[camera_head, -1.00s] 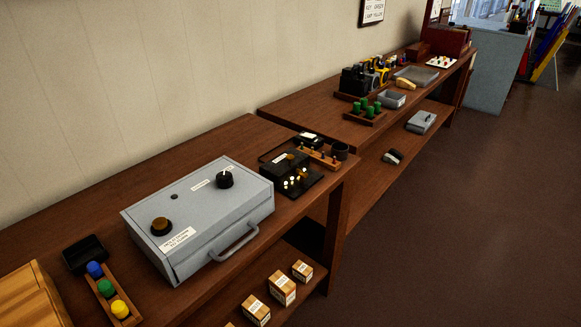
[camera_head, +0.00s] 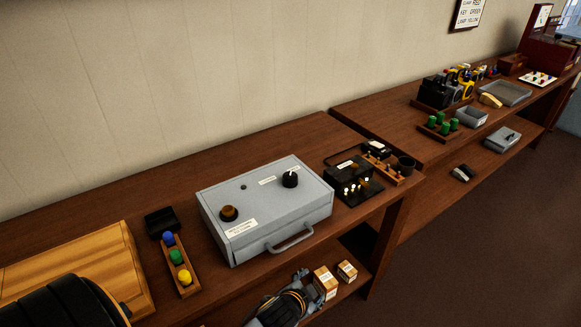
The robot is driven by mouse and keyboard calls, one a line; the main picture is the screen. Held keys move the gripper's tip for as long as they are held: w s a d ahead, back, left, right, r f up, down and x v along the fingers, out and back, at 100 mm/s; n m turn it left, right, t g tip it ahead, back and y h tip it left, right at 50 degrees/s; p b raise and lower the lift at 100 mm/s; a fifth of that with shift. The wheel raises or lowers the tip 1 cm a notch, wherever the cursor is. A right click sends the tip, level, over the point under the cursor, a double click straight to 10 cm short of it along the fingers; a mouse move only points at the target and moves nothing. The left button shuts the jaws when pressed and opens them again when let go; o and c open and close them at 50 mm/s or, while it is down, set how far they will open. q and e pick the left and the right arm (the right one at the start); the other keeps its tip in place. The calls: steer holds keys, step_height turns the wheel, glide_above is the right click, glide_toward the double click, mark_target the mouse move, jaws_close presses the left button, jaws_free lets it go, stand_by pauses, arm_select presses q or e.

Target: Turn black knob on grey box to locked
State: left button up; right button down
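The grey box (camera_head: 268,205) stands on the near wooden bench, with its lid shut and a handle on its front. The black knob (camera_head: 290,180) is on the right of its top. Small white labels sit left of and behind the knob, too small to read. A brown round knob (camera_head: 229,214) is at the box's left. A gripper (camera_head: 303,281), seemingly my left, shows at the bottom edge, in front of and below the box, apart from the knob. Its fingers are not clear enough to tell open or shut. My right gripper is not in view.
A rack with blue, green and yellow knobs (camera_head: 180,267) and a black tray (camera_head: 160,221) lie left of the box. A black switch unit (camera_head: 350,179) stands close on its right. Small cartons (camera_head: 325,284) sit on the lower shelf. The bench behind the box is clear.

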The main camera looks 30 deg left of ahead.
arm_select(q)
steer(key=w+d+r+m+t+h, duration=0.3)
steer(key=w+r+m+t, duration=0.4)
steer(key=r, duration=0.5)
steer(key=w+d+r+m+t+h, duration=0.2)
steer(key=w+d+r+m, duration=0.2)
steer(key=w+r, duration=0.6)
steer(key=d+r+m+g+h, duration=0.2)
steer(key=d+r+m+h, duration=0.6)
steer(key=m, duration=0.4)
step_height(320, 180, up, 3)
steer(key=m+g+y+p, duration=0.2)
steer(key=m+g+y, duration=1)
steer(key=m+g, duration=0.65)
glide_above(290, 175)
steer(key=m+t, duration=0.1)
steer(key=t, duration=0.1)
step_height(290, 175, down, 11)
steer(key=p, duration=0.2)
steer(key=shift+s+r+p, duration=0.1)
steer(key=shift+p, duration=0.2)
steer(key=shift+f, duration=0.8)
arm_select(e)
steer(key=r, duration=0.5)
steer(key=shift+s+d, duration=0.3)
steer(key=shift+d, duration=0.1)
